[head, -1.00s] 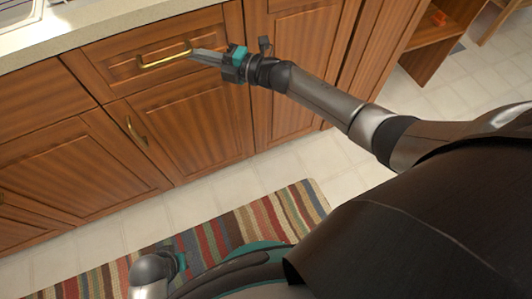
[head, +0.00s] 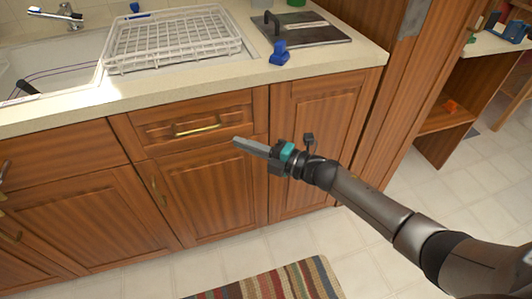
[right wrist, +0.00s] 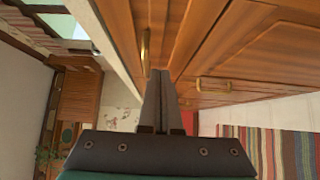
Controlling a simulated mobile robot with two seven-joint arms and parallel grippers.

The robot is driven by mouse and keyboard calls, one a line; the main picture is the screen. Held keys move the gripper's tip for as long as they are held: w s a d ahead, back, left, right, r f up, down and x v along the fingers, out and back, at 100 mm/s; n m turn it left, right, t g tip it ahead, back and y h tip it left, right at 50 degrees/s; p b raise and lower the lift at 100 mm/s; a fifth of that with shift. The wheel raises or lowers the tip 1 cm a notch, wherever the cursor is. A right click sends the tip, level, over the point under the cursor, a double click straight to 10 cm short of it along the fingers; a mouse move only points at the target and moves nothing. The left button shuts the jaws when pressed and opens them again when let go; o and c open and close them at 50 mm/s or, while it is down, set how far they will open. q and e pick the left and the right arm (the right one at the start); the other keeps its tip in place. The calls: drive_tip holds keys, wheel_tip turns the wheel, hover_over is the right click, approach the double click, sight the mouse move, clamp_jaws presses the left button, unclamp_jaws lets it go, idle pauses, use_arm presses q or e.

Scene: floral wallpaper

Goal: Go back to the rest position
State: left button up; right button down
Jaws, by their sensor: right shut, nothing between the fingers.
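My right gripper (head: 239,143) is shut and empty. It is held out in front of the wooden cabinets, just to the right of and below the brass drawer handle (head: 197,129), apart from it. The drawer (head: 170,122) is closed. In the right wrist view the shut fingers (right wrist: 158,88) point along the cabinet front, and a brass handle (right wrist: 145,52) shows beside the fingertips. My left gripper is not in view.
Above the drawer is a counter (head: 180,97) with a white dish rack (head: 175,40), a sink (head: 50,65), a blue object (head: 279,54) and a dark-handled board (head: 300,32). An open wooden shelf (head: 455,105) stands at right. A striped rug (head: 285,284) lies on the tiled floor.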

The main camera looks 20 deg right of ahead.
drive_tip(key=v, duration=0.5)
drive_tip(key=s+d+f+m+g+h+p, duration=0.1)
drive_tip(key=s+d+f+m+h, duration=0.3)
drive_tip(key=f, duration=0.3)
drive_tip(key=s+d+f+m+h+p, duration=0.1)
drive_tip(key=s+d+f+m+h, duration=0.15)
drive_tip(key=f+m, duration=0.45)
drive_tip(key=s+d+f+m+g+h+p, duration=0.1)
drive_tip(key=s+d+f+m+h+p, duration=0.15)
drive_tip(key=d+f+m+h, duration=0.4)
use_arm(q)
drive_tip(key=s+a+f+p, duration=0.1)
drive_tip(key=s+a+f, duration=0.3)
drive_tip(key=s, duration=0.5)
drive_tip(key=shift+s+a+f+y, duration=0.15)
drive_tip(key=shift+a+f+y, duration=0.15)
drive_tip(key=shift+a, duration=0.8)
use_arm(e)
drive_tip(key=s+a+f+m+g, duration=0.1)
drive_tip(key=s+f+m+g, duration=0.1)
drive_tip(key=s+f, duration=0.3)
drive_tip(key=s+a+f+m+g, duration=0.1)
drive_tip(key=s+f+m+g, duration=0.2)
drive_tip(key=s, duration=1.1)
drive_tip(key=s+a+f+m+g, duration=0.2)
drive_tip(key=s+f+g, duration=0.1)
drive_tip(key=s+f, duration=0.5)
drive_tip(key=shift+s+g, duration=0.3)
drive_tip(key=shift+s, duration=0.65)
drive_tip(key=shift+f, duration=0.1)
